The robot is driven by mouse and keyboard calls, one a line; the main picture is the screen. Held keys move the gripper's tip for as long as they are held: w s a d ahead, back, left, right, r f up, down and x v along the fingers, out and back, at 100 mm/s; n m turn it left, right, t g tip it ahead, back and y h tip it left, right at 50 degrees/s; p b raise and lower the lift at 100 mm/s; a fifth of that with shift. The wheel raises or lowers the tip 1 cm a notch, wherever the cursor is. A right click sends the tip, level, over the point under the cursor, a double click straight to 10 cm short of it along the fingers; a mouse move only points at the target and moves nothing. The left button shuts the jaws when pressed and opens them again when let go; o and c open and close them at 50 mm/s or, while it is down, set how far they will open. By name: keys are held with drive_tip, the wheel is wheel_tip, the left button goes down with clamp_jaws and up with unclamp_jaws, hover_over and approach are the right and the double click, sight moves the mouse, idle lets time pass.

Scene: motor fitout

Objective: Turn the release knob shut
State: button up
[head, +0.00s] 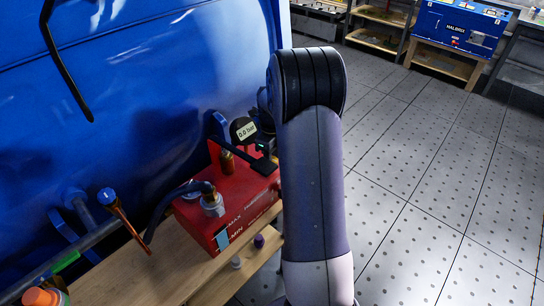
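A red unit (205,235) marked MAX and MIN sits on a wooden bench against a blue casing. A gauge (244,131) reading 0.0 bar stands above it, with a brass fitting (227,161) below. I cannot make out for sure which part is the release knob. My arm hides the right side of the unit. A dark end with a small green light (262,150) shows just left of my arm, over the unit's top; it seems to be part of my gripper. Its fingers are not clear, nor whether it touches anything.
The wooden bench (140,280) holds a small purple cap (259,241) and a pale one (236,262). An orange-handled tool with a blue end (107,197) and an orange-capped item (40,297) are at left. Tiled floor (430,190) is clear at right; a blue Halbrix case (458,27) stands far off.

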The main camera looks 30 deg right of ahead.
drive_tip(key=shift+m, duration=1.1)
drive_tip(key=o, duration=1)
drive_tip(key=shift+c, duration=0.2)
drive_tip(key=shift+r, duration=0.1)
wheel_tip(320, 180, up, 11)
drive_tip(key=shift+f, duration=0.2)
